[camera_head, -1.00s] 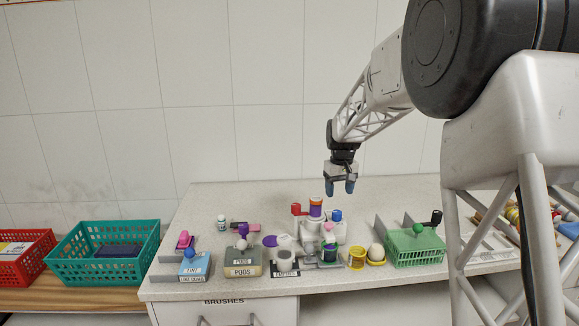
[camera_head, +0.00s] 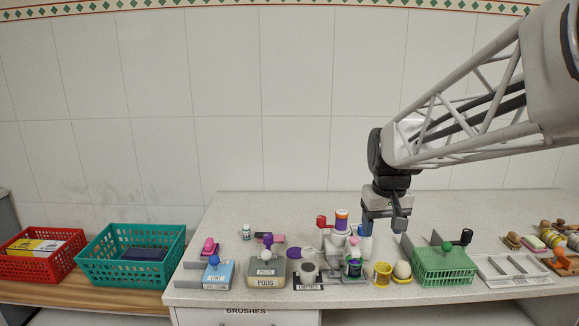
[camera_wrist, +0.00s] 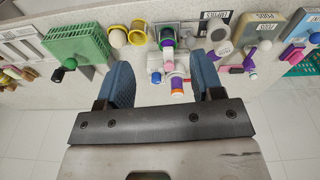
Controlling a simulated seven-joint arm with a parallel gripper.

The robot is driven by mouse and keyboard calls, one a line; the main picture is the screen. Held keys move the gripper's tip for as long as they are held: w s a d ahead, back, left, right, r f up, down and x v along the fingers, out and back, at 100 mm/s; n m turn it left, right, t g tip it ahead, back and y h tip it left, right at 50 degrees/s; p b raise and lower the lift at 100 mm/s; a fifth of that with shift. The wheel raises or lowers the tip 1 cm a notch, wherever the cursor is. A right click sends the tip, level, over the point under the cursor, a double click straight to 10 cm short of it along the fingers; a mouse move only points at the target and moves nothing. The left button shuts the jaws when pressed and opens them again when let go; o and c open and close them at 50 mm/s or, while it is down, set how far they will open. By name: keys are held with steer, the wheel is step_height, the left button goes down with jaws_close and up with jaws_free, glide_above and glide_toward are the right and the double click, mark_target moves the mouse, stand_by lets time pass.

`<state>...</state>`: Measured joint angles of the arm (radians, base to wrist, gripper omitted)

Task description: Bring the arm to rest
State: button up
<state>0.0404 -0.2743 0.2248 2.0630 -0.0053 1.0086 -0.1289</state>
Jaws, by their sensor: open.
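My gripper (camera_head: 383,228) is above the stone counter (camera_head: 300,208), toward its back, just right of an orange and purple capped bottle (camera_head: 341,219). In the wrist view my gripper (camera_wrist: 166,84) shows two blue fingers spread apart, with nothing held between them. The orange and purple bottle (camera_wrist: 177,84) shows beyond and between the fingertips, apart from them. My arm reaches in from the upper right.
A green basket (camera_head: 445,268) and a yellow cup (camera_head: 382,273) stand near the front. Boxes labelled LINT (camera_head: 218,275) and PODS (camera_head: 265,275) stand left. Teal (camera_head: 130,266) and red (camera_head: 40,262) baskets sit on a lower wooden surface. Brushes (camera_head: 558,236) lie far right.

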steer(key=s+a+f, duration=0.1)
steer(key=s+f, duration=0.1)
steer(key=s, duration=1)
steer(key=s+a+f+m+t, duration=0.1)
steer(key=s+f, duration=0.2)
steer(key=s, duration=1)
